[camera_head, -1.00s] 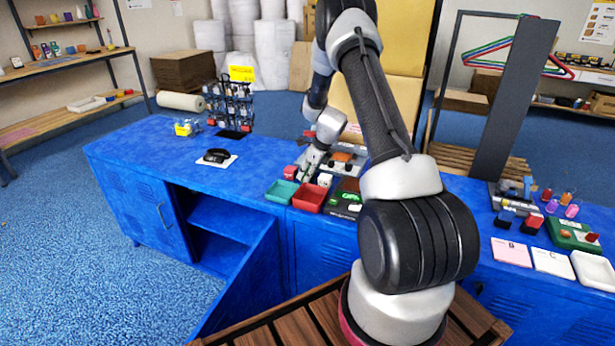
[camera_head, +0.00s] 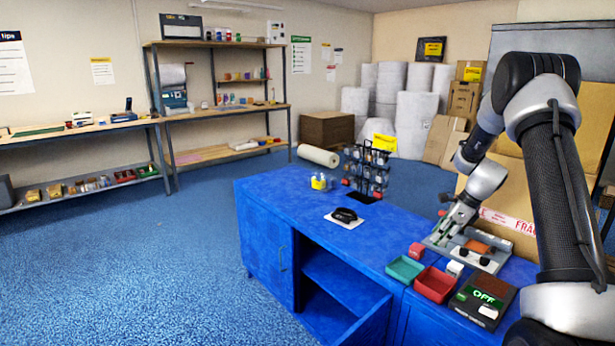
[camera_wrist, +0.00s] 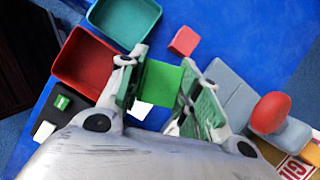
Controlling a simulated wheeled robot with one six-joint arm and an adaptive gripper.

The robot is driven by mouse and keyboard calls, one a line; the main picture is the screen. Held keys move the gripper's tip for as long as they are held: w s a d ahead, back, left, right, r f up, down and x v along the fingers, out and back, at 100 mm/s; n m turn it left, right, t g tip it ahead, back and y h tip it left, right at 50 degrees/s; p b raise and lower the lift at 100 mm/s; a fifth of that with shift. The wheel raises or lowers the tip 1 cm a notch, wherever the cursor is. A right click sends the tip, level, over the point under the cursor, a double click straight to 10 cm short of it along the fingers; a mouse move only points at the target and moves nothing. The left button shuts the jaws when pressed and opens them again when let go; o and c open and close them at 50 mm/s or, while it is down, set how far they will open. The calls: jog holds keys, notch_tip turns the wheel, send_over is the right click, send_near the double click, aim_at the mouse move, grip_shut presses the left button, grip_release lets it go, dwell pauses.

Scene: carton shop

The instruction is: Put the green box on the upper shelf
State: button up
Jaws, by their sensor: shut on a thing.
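My gripper (camera_head: 442,236) hangs over the right part of the blue counter. In the wrist view, its two fingers (camera_wrist: 164,92) are shut on the green box (camera_wrist: 161,82), a small flat-faced block between the pads. I cannot make out the box clearly in the head view. The blue cabinet under the counter stands open and shows an inner shelf (camera_head: 345,282) with empty space above it. A wooden shelving unit against the back wall has an upper shelf (camera_head: 225,108) with small coloured items, and a top board. I cannot tell which shelf is the named one.
Below my gripper are a teal tray (camera_head: 404,268), a red tray (camera_head: 435,285) and a red cube (camera_head: 417,250). An OFF box (camera_head: 484,297) stands to the right. A black wire rack (camera_head: 367,170) stands at the far counter end. Blue floor on the left is clear.

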jog(key=s+a+f+n+g+h, duration=0.1)
jog(key=s+a+n+g+h, duration=0.1)
jog(key=s+a+n, duration=0.3)
jog(key=s+a+f+n+g+h, duration=0.1)
jog(key=s+a+n+g, duration=0.4)
jog(key=a+n, duration=0.6)
jog(key=s+n+h, duration=0.1)
jog(key=n, duration=0.7)
jog(key=shift+s+a, duration=0.25)
jog(key=shift+s, duration=0.05)
